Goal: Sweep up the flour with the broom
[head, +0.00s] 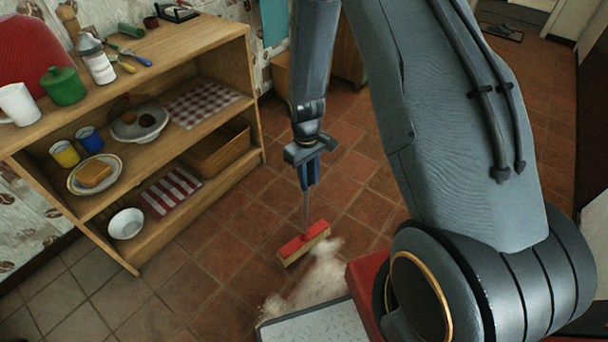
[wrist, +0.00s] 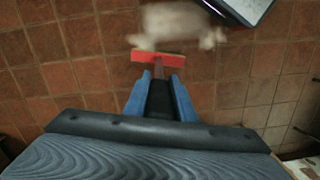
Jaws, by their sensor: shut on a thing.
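My gripper (head: 309,174) points down over the tiled floor and is shut on the handle of the broom (head: 304,243). The broom has a red head with pale bristles, and its head is at the floor. Pale flour (head: 318,275) lies in a streak on the tiles, just right of and below the broom head in the head view. In the wrist view, my gripper (wrist: 161,82) has blue fingers around the handle. The red broom head (wrist: 165,57) lies just below the flour patch (wrist: 177,25) there.
A grey dark-edged panel (head: 310,325) lies by the flour's lower end; its corner also shows in the wrist view (wrist: 240,8). A wooden shelf unit (head: 205,48) with crockery, cloths and a basket stands at left. Tiled floor (head: 215,275) is clear between shelf and broom.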

